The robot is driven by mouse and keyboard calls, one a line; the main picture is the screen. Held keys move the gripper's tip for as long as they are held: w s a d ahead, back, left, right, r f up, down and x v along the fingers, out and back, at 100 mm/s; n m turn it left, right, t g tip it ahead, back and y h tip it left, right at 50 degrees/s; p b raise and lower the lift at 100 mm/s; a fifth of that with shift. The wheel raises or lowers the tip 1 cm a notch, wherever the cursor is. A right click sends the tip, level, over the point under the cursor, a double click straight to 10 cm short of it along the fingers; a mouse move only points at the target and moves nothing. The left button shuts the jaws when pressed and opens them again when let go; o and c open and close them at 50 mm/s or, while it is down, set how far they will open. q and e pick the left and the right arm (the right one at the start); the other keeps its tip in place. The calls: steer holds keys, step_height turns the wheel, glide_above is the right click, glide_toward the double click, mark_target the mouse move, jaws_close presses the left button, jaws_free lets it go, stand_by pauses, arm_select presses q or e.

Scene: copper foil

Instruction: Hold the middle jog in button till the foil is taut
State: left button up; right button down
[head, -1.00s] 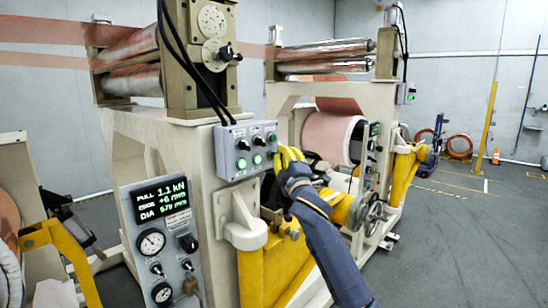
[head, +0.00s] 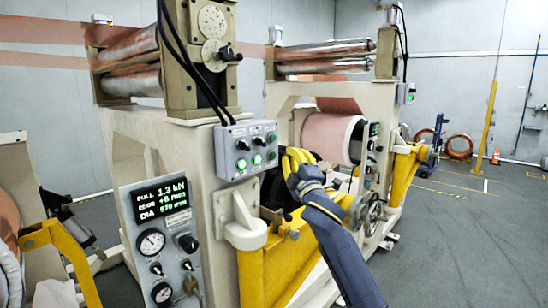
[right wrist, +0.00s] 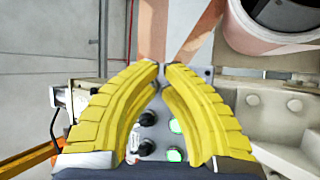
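The grey button box (head: 232,172) is on the near machine frame, with black knobs above a row of green-lit buttons. The middle green button (head: 257,159) is uncovered in the head view. My right gripper (head: 290,158), with yellow fingers, is just right of the box and apart from the buttons in that view. In the right wrist view its fingertips (right wrist: 161,70) are together, with nothing visible between them; green buttons (right wrist: 175,125) show behind the fingers. Copper foil (head: 40,30) runs across the upper left and looks straight. The display (head: 160,198) reads PULL 1.3 kN. My left gripper is out of view.
A copper foil roll (head: 328,136) sits in the far machine frame. Yellow machine arms (head: 405,175) and a handwheel (head: 374,214) stand near my right arm. Black cables (head: 195,70) hang above the box.

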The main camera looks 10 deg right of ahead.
steer(key=shift+s+d, duration=0.45)
steer(key=shift+s, duration=0.2)
steer(key=shift+s+d, duration=0.45)
steer(key=shift+s, duration=0.2)
steer(key=shift+f, duration=0.15)
